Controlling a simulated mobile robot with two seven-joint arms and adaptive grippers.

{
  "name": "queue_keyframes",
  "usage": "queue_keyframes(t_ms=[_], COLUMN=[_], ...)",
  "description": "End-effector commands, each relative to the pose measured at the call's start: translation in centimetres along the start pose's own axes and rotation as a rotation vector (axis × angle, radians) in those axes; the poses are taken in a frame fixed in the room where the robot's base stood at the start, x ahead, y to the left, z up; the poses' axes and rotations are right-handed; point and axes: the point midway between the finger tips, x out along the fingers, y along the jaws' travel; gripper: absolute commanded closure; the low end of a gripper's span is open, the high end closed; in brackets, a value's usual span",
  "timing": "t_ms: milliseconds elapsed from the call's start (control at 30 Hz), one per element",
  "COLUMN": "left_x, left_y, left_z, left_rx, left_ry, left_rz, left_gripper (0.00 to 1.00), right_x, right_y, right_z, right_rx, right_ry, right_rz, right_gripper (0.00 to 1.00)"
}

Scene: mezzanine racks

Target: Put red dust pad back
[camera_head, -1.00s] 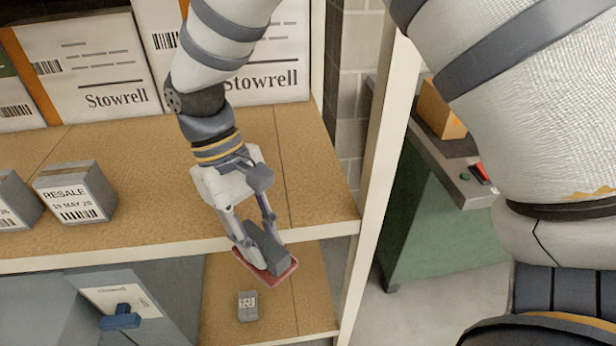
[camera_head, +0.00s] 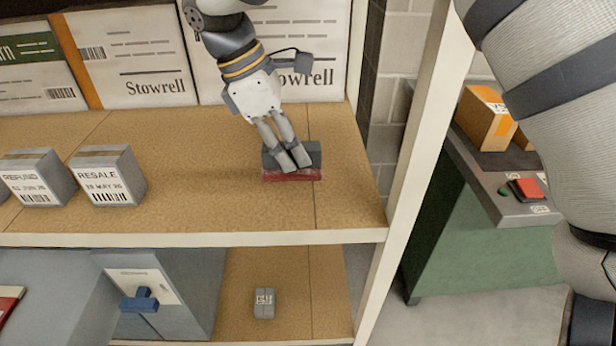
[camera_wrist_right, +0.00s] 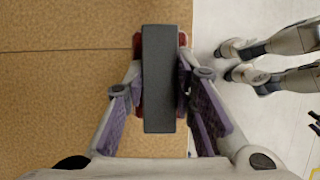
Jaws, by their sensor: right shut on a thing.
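The red dust pad (camera_head: 291,175) is a flat red pad with a dark grey block-shaped handle on top. My right gripper (camera_head: 293,160) is shut on its handle, pointing down over the right part of the upper shelf (camera_head: 225,205). In the right wrist view the grey handle (camera_wrist_right: 160,80) sits between the two fingers, and red pad edges (camera_wrist_right: 137,42) show beside it. I cannot tell whether the pad touches the shelf board. My left gripper is not in view.
Grey labelled boxes (camera_head: 106,176) stand left on the upper shelf; large Stowrell cartons (camera_head: 130,60) stand behind. A white upright (camera_head: 408,160) bounds the shelf at right. A small grey block (camera_head: 264,303) sits on the lower shelf. A green cabinet (camera_head: 465,230) stands right.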

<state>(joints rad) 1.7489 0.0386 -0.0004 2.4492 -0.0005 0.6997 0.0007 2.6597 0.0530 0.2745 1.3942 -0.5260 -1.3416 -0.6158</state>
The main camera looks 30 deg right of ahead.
Motion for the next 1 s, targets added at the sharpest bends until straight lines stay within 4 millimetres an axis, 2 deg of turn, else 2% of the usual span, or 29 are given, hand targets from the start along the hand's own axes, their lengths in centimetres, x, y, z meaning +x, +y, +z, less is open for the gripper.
queue_keyframes(t_ms=[33, 100, 367, 500, 867, 900, 967, 1000], left_x=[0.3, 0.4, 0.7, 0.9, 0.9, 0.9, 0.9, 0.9], left_y=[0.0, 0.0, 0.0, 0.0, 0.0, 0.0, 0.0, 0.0], left_z=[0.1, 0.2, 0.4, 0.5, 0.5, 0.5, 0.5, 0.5], left_rx=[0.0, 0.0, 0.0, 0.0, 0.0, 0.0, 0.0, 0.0], left_ry=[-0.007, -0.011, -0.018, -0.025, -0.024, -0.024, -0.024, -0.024], left_rz=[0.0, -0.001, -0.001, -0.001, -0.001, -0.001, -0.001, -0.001], left_gripper=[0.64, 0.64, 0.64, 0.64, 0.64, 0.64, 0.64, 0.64], right_x=[1.8, 3.4, 6.3, 8.8, 9.2, 9.2, 9.2, 9.2], right_y=[0.5, 1.3, 2.9, 2.9, 2.9, 2.9, 2.9, 2.9], right_z=[0.0, 0.2, 0.6, -0.5, -0.7, -0.7, -0.7, -0.7], right_rx=[-0.004, -0.003, -0.002, -0.003, -0.001, -0.001, -0.001, -0.001], right_ry=[-0.004, -0.004, -0.002, -0.003, -0.001, 0.0, 0.0, 0.0], right_rz=[-0.01, -0.009, -0.005, -0.005, -0.001, -0.001, -0.001, -0.001], right_gripper=[1.0, 1.0, 1.0, 1.0, 1.0, 0.69, 0.56, 0.56])
